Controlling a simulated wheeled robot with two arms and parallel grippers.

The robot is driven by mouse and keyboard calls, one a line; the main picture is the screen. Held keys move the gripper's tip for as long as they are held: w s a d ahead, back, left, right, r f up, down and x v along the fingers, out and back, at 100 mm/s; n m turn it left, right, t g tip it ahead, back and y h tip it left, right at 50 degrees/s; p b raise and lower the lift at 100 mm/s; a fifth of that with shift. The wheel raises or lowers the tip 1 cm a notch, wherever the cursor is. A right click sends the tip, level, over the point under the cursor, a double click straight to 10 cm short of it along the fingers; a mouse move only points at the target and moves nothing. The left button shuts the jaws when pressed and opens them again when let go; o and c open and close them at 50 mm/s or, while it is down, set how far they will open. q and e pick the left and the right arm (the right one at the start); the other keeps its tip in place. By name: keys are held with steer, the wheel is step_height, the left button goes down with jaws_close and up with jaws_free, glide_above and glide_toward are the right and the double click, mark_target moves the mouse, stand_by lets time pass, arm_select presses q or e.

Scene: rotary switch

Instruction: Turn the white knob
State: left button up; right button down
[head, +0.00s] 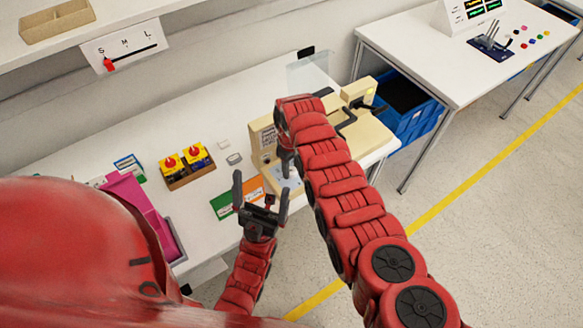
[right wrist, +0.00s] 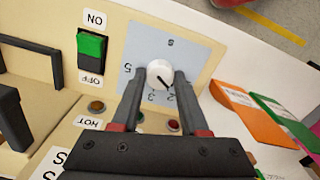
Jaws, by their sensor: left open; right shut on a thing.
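The white knob (right wrist: 159,73) has a dark pointer line and sits on a light blue numbered dial plate (right wrist: 165,42) on the beige machine's panel. In the right wrist view my right gripper (right wrist: 160,78) has a finger on each side of the knob and is shut on it. In the head view my right arm reaches over the beige machine (head: 365,135) and its wrist points down at the panel; the knob is not clearly visible there. My left gripper (head: 261,184) is open and empty in front of the table, left of the panel.
A green ON/OFF switch (right wrist: 91,50) and small coloured buttons (right wrist: 173,125) lie close to the knob. Orange and green folders (head: 228,203), yellow-and-red switches (head: 184,166) and a magenta holder (head: 140,215) are further left. Blue crates (head: 420,122) stand right of the machine.

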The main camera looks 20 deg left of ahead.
steer(key=m+b, duration=0.1)
steer(key=m, duration=0.1)
steer(key=shift+f+m, duration=0.2)
steer(key=shift+m, duration=0.2)
steer(key=m+b, duration=0.2)
steer(key=shift+m, duration=0.4)
steer(key=m+b, duration=0.2)
steer(key=m, duration=0.1)
steer(key=shift+b, duration=0.35)
steer(key=shift+m+b, duration=0.85)
steer(key=shift+m, duration=0.45)
steer(key=shift+r, duration=0.1)
steer(key=shift+c, duration=2.1)
jaws_free()
steer(key=shift+r, duration=0.1)
